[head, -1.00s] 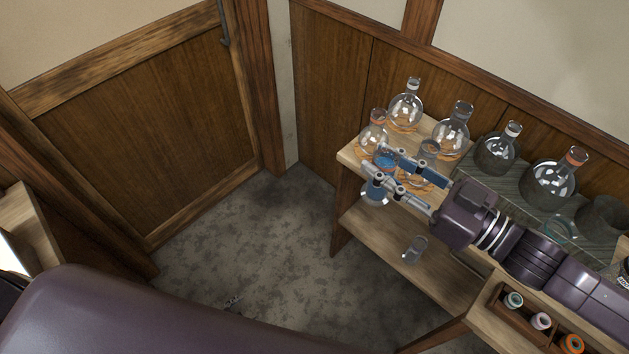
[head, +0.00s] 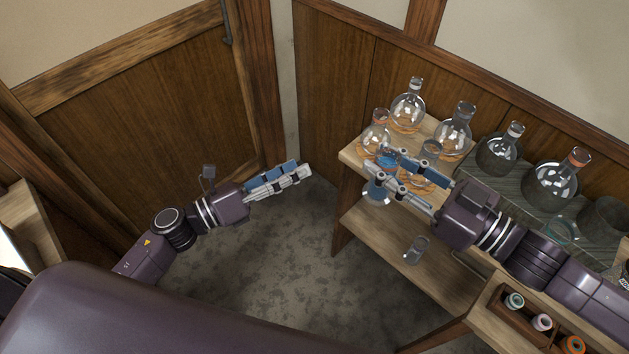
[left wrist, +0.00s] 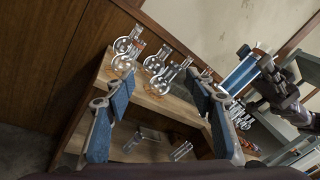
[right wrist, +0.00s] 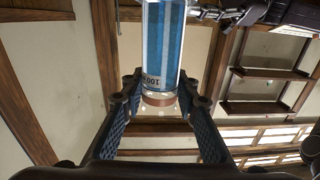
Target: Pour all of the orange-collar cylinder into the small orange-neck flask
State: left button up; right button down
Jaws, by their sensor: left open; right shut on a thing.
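The cylinder (right wrist: 163,45), holding blue liquid, stands between the fingers of my right gripper (right wrist: 165,100) in the right wrist view, with an orange-brown band near its end. My right gripper (head: 402,173) is shut on it above the near left part of the bench. The small orange-neck flask (head: 376,137) stands at the bench's left end, just beyond the right gripper's fingertips. The fingers partly hide the cylinder in the head view. My left gripper (head: 279,181) is open and empty, over the floor left of the bench; its spread fingers (left wrist: 162,112) show in the left wrist view.
Clear round flasks (head: 408,108) (head: 453,135) stand behind the right gripper. Larger flasks (head: 497,152) (head: 551,182), one orange-necked, stand on a raised shelf to the right. A rack (head: 527,318) of capped vials is at lower right. Floor lies open between door and bench.

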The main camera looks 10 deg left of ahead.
pick_arm(q)
jog(key=s+d+r+m+g+h, duration=0.4)
jog(key=s+d+r+m+g, duration=0.35)
jog(key=m, duration=0.45)
jog(key=shift+t, duration=0.85)
jog(key=x, duration=0.7)
jog(key=r+x, duration=0.1)
jog(key=x, duration=0.3)
jog(key=shift+d+r, duration=0.1)
jog(key=shift+d, duration=0.2)
jog(key=shift+c, duration=0.6)
grip_shut()
pick_arm(e)
jog(key=c, duration=1.4)
grip_release()
jog(key=shift+c, duration=0.2)
